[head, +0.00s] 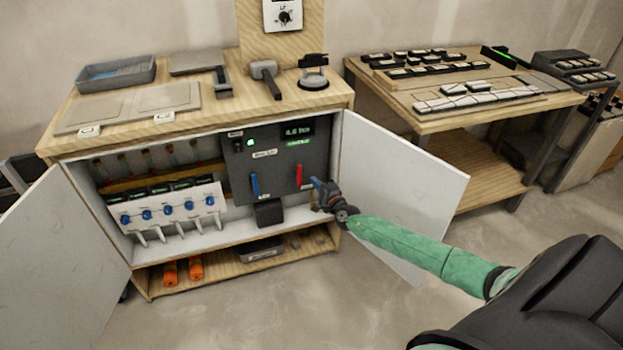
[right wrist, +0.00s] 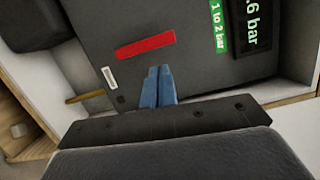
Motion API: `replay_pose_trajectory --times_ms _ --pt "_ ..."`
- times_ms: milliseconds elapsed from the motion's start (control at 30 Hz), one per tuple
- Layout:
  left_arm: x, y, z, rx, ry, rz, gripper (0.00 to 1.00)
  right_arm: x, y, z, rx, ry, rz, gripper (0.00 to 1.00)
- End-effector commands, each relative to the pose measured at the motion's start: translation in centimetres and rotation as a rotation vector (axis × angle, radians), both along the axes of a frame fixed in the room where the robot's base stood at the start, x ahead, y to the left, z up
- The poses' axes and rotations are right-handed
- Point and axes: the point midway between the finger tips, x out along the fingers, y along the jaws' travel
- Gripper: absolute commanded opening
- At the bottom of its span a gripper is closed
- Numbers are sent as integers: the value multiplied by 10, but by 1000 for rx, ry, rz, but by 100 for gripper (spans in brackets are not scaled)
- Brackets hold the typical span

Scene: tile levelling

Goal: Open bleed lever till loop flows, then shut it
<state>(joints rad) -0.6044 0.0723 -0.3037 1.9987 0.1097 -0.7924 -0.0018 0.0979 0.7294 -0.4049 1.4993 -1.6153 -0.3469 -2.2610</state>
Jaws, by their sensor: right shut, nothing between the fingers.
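A dark control panel (head: 276,163) stands inside the open cabinet. It carries a blue lever (head: 254,184) and, to its right, a red lever (head: 298,175), both hanging roughly upright in the head view. Their small labels are too blurred to read. The red lever also shows in the right wrist view (right wrist: 145,46). My right gripper (head: 318,184) is just right of and below the red lever; its blue fingertips (right wrist: 158,72) are together, empty, and appear apart from the lever. The pressure display (right wrist: 257,22) reads what looks like .6 bar, beside a green "1 to 2 bar" label (right wrist: 218,26). My left gripper is out of view.
The manifold with blue knobs (head: 168,212) fills the cabinet's left side. A black box (head: 268,213) sits below the levers. The open right door (head: 395,190) stands close to my right forearm. A green light (head: 250,142) glows on the panel.

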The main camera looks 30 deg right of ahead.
Motion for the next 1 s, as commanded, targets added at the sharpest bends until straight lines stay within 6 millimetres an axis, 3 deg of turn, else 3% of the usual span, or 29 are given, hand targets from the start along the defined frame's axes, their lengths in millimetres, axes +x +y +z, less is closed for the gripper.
replay_pose_trajectory --times_ms 300,1000 --pt "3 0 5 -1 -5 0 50 -19 0 0 -1 0 0 0" --pt "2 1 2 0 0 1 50 -19 0 0 60 1 1 0"
